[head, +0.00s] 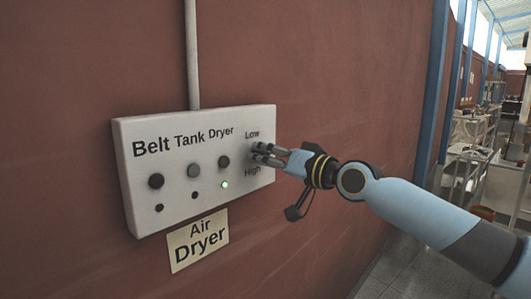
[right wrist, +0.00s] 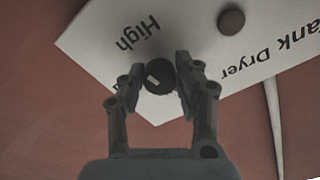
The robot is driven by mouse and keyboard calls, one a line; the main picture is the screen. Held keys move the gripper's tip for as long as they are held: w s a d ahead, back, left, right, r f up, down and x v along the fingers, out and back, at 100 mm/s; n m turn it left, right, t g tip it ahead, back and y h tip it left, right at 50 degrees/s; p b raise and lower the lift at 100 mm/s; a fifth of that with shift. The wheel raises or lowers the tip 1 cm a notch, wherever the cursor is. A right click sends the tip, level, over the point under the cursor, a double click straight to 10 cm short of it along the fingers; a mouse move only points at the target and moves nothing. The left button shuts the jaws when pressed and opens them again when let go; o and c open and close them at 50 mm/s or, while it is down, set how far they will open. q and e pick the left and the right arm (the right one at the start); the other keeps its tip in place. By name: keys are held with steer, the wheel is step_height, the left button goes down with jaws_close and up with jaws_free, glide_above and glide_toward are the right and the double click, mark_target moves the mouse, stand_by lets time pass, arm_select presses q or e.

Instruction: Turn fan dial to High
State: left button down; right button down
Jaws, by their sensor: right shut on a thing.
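The fan dial is a dark round knob (right wrist: 160,74) at the right end of the white panel. In the right wrist view it sits between my fingers, with a short white mark on its left part. The label High (right wrist: 137,34) lies above left of it there; another label is mostly hidden behind the left finger. My right gripper (head: 258,153) is shut on the dial, a finger on each side. My left gripper is out of view.
The Belt Tank Dryer panel (head: 180,205) is fixed to a red wall, with several other dark knobs and a lit green lamp (head: 225,184). An Air Dryer sign (head: 198,240) hangs below, and a conduit (head: 192,60) rises above. A walkway lies at the right.

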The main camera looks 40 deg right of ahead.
steer(key=shift+f+m+p, duration=0.2)
steer(key=shift+m+p, duration=0.15)
steer(key=shift+m, duration=0.75)
steer(key=c, duration=0.9)
jaws_free()
steer(key=shift+c, duration=0.2)
steer(key=shift+r, duration=0.1)
step_height(320, 180, up, 10)
